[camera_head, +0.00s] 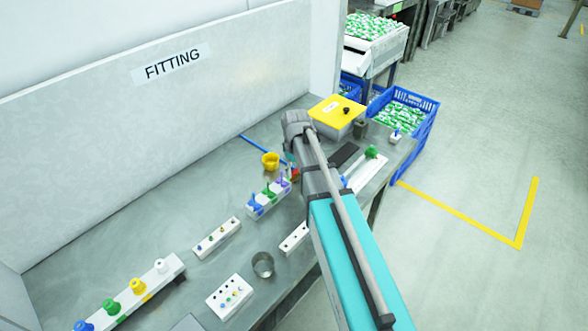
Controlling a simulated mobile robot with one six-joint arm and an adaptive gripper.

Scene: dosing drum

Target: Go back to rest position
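My arm (355,255) reaches from the bottom right over the workbench (130,225), with a teal link and a grey tube. Its far grey joint (296,122) is above the back part of the bench. I cannot make out my gripper; it is hidden behind or below the arm. Whether it holds anything does not show.
Blue crates (425,127) stand past the bench's right end. The floor at right is clear.

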